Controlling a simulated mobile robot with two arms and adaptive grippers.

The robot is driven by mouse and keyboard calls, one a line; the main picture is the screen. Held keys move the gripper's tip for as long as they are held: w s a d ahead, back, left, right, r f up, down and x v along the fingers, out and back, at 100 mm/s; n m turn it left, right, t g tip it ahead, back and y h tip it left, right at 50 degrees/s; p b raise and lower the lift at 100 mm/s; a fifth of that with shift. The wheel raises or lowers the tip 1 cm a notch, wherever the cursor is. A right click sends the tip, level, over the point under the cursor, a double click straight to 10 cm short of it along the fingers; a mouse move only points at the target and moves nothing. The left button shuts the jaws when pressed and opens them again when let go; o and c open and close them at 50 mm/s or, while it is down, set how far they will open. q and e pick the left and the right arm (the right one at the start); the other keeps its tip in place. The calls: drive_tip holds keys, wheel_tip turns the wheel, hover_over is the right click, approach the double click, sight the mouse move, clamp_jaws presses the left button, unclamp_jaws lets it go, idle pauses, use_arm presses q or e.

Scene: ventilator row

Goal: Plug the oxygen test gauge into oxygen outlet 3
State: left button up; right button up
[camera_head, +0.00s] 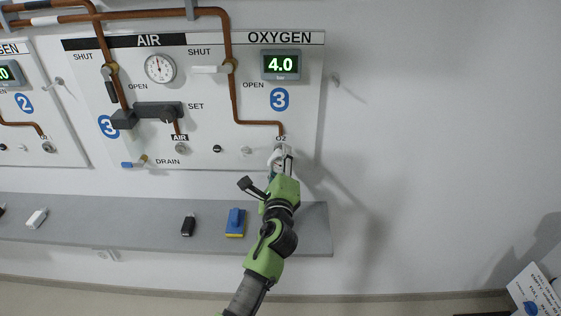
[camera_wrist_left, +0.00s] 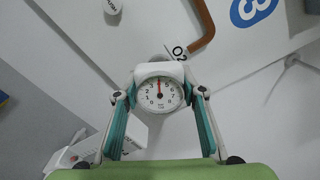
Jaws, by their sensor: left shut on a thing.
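The oxygen test gauge (camera_wrist_left: 159,94), white with a round dial, sits between the teal fingers of my left gripper (camera_wrist_left: 161,98), which is shut on it. Its needle points about straight up. In the head view my green left gripper (camera_head: 281,160) is at the lower right of panel 3, right at the O2 label (camera_head: 281,139) under the end of the copper pipe. The gauge and gripper cover oxygen outlet 3, so I cannot tell whether the gauge is seated in it. My right gripper is not in view.
Panel 3 (camera_head: 215,105) carries an oxygen display (camera_head: 281,65) reading 4.0, an air dial (camera_head: 160,68), and valves. A grey shelf (camera_head: 140,220) below holds a blue-and-yellow block (camera_head: 235,223), a black item (camera_head: 188,225) and a white item (camera_head: 37,218).

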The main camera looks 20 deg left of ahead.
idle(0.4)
use_arm(q)
drive_tip(key=o, duration=1.6)
drive_tip(key=shift+c, duration=0.2)
